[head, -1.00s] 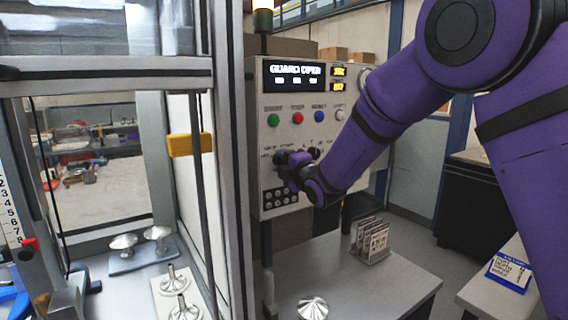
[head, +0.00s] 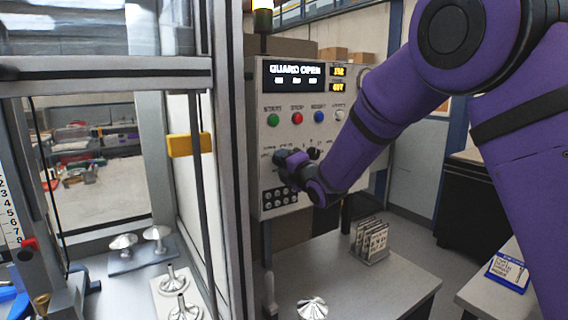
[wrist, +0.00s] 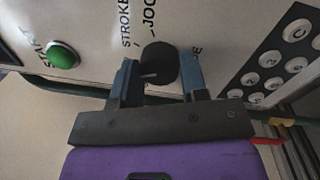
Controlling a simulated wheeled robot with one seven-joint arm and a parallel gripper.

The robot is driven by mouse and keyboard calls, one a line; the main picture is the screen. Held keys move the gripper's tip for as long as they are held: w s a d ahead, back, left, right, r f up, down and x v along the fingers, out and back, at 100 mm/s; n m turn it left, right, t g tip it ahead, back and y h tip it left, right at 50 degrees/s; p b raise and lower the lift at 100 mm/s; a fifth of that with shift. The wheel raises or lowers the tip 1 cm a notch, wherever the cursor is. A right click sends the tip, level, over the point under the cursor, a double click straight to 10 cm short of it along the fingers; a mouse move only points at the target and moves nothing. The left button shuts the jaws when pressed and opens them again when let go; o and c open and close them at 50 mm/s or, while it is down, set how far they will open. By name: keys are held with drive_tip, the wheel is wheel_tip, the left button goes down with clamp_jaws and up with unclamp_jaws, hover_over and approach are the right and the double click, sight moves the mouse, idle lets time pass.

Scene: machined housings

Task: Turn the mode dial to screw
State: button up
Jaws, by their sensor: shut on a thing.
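The mode dial (wrist: 158,64) is a black round knob on the control panel (head: 350,92), seen in the wrist view between my two fingers. A light pointer line shows on it. Labels reading STROKE and JOG stand around it; another label is partly hidden behind a finger. My gripper (wrist: 158,76) is shut on this dial. In the head view my gripper (head: 284,158) is at the lower left of the panel, and my wrist hides most of the dial.
A green button (wrist: 62,54) is left of the fingers and a keypad (wrist: 275,65) is right. The panel display reads GUARD OPEN (head: 295,72). A window frame (head: 228,160) with a yellow handle (head: 188,145) stands close left. A card rack (head: 370,240) sits on the table below.

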drive_tip(key=o, duration=0.9)
drive_tip(key=v, duration=1.1)
drive_tip(key=s+d+r+m+g+h, duration=0.25)
drive_tip(key=s+d+m+h, duration=0.2)
drive_tip(key=d+m, duration=0.35)
drive_tip(key=s+d+r+m+g+h, duration=0.1)
drive_tip(key=s+d+r+m+h, duration=0.25)
drive_tip(key=s+d+m, duration=0.5)
drive_tip(key=s+d+f+m+g+h, duration=0.1)
drive_tip(key=s+d+m+g, duration=0.1)
drive_tip(key=s, duration=0.5)
drive_tip(key=s+d+m+g, duration=0.2)
drive_tip(key=s+d+m, duration=0.2)
drive_tip(key=s+m, duration=0.2)
drive_tip(key=s+d+f+m+g+h, duration=0.1)
drive_tip(key=s+d+m+g, duration=0.2)
drive_tip(key=s, duration=0.7)
drive_tip(key=shift+d+f+m+h, duration=0.25)
drive_tip(key=shift+f+m+h, duration=0.1)
drive_tip(key=shift+m, duration=0.1)
